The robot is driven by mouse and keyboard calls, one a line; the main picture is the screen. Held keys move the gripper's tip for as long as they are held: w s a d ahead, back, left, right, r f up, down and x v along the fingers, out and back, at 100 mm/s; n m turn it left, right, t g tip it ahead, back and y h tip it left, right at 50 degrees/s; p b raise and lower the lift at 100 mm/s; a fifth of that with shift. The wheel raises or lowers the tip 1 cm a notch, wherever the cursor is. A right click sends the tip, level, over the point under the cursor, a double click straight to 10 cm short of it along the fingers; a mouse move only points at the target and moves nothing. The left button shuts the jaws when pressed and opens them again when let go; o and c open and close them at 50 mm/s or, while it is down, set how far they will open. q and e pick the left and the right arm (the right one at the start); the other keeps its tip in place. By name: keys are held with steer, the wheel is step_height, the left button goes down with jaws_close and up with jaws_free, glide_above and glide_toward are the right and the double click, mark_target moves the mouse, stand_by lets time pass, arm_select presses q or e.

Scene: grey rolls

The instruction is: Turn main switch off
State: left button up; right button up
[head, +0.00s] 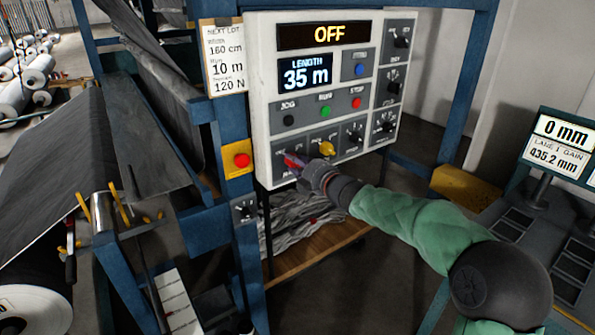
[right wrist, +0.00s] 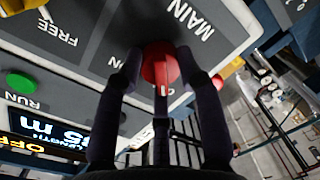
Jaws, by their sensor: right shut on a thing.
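The main switch is a round red knob (right wrist: 160,66) with a white mark, beside the word MAIN in the right wrist view. In the head view only a bit of its red (head: 291,161) shows at the panel's lower left. My right gripper (head: 301,167) is shut on the knob, one finger on each side of it in the right wrist view (right wrist: 160,70). The white control panel (head: 258,100) carries an upper display (head: 329,35) that reads OFF in yellow. My left gripper is not in view.
A yellow knob (head: 327,148) sits just right of my gripper. A LENGTH display (head: 305,74) reads 35 m. A red stop button (head: 242,160) on a yellow box is left of the panel. A blue post (head: 228,120) stands close by, and a shelf with grey scraps (head: 300,222) lies below.

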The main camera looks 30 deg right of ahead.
steer(key=shift+n, duration=0.4)
steer(key=o, duration=1.1)
steer(key=shift+o, duration=0.2)
steer(key=shift+s, duration=0.1)
steer(key=s+r, duration=0.1)
steer(key=s, duration=1)
steer(key=shift+s+d, duration=0.35)
steer(key=shift+d, duration=0.05)
